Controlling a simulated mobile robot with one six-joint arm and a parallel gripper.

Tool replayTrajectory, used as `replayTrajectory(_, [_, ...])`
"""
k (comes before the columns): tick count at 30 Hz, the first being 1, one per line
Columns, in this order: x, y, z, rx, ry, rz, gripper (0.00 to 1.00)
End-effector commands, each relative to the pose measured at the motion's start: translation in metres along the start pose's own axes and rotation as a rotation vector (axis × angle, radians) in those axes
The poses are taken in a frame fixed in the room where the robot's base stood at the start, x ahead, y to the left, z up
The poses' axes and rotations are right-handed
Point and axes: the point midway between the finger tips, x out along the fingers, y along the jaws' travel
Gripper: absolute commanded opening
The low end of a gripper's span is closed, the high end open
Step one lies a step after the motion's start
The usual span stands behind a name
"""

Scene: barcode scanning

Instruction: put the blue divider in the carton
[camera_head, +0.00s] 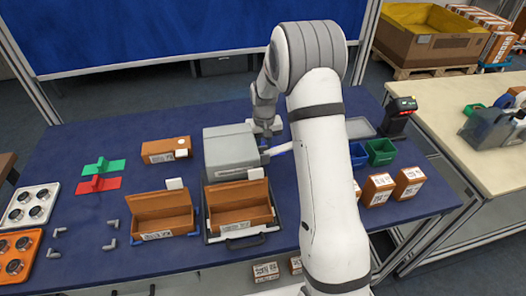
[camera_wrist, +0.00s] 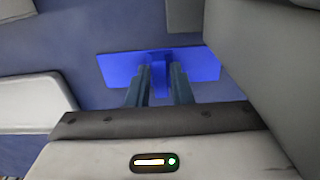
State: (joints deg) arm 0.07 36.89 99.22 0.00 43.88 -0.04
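The blue divider (camera_wrist: 198,64) shows in the wrist view as a flat blue plate with an upright fin in the middle. My gripper (camera_wrist: 160,72) has one finger on each side of this fin, close against it, and looks shut on it. Two open brown cartons stand at the front: one at the left (camera_head: 162,212) and one in a dark tray (camera_head: 240,205). Both look empty inside.
The grey machine (camera_head: 230,150) stands close beside my gripper. A closed carton (camera_head: 166,150), a green divider (camera_head: 104,166) and a red divider (camera_head: 98,184) lie to the left. Blue and green bins (camera_head: 381,152) and small cartons stand right of my arm.

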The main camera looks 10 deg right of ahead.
Motion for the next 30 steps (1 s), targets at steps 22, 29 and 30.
replayTrajectory(22, [-0.008, 0.0, -0.001, -0.001, 0.002, 0.0, 0.0])
replayTrajectory(29, [-0.04, 0.0, -0.001, -0.001, 0.005, 0.0, 0.0])
replayTrajectory(30, [-0.047, 0.0, -0.001, -0.001, 0.005, 0.0, 0.0])
